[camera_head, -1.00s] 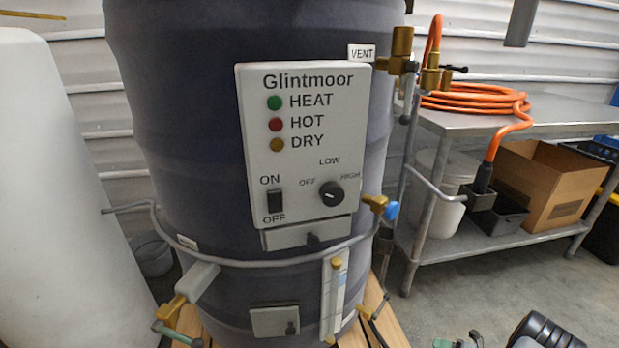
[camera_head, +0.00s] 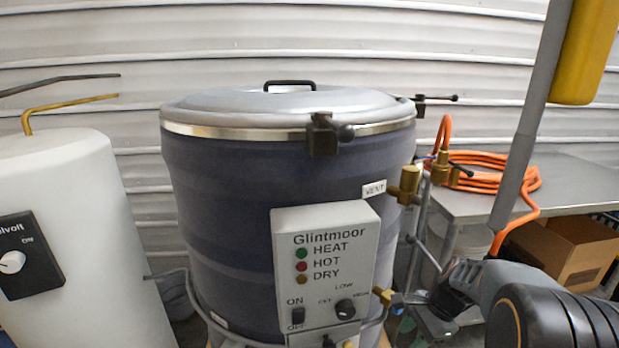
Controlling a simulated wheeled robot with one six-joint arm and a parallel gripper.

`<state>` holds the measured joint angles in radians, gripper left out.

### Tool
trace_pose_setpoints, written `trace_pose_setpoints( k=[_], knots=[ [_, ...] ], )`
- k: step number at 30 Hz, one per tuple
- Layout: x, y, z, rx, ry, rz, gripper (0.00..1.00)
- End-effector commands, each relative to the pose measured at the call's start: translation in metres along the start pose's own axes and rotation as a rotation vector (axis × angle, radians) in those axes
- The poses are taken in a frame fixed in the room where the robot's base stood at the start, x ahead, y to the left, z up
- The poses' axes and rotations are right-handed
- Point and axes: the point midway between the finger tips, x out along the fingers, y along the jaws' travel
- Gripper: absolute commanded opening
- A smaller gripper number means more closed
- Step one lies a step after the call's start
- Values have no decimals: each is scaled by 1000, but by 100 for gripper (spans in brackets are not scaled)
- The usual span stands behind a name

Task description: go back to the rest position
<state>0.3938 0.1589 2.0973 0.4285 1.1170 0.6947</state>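My arm enters at the lower right, with a large dark rounded link in front. My gripper (camera_head: 432,305) is at its far end, small and partly merged with the fittings beside the barrel, so I cannot tell whether its fingers are open. No held object can be made out. The dark blue Glintmoor barrel (camera_head: 225,225) stands in the middle. Its metal lid (camera_head: 230,105) lies on top, with a black handle (camera_head: 290,85) and a dark clamp (camera_head: 323,135) at the front rim. The control panel (camera_head: 340,240) faces me; its lower edge is cut off.
A white tank (camera_head: 75,200) with a black knob panel (camera_head: 28,262) stands left. At right, a steel table (camera_head: 585,180) carries a coiled orange hose (camera_head: 490,170), with a cardboard box (camera_head: 570,245) below. A grey pole (camera_head: 535,120) and yellow block (camera_head: 588,45) hang at upper right.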

Motion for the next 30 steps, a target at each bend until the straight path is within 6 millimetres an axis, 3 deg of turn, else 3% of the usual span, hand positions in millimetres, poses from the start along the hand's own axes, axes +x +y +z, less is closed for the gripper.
trace_pose_setpoints(
  k=[1,3,6,12,19,30],
  knots=[
    [-39,3,37,-163,68,6,39],
    [-65,11,68,-386,158,21,39],
    [-97,24,105,-676,274,48,39],
    [-138,46,150,-1112,452,98,39],
    [-155,58,168,-1340,549,131,39],
    [-156,59,169,-1370,562,137,39]
  ],
)
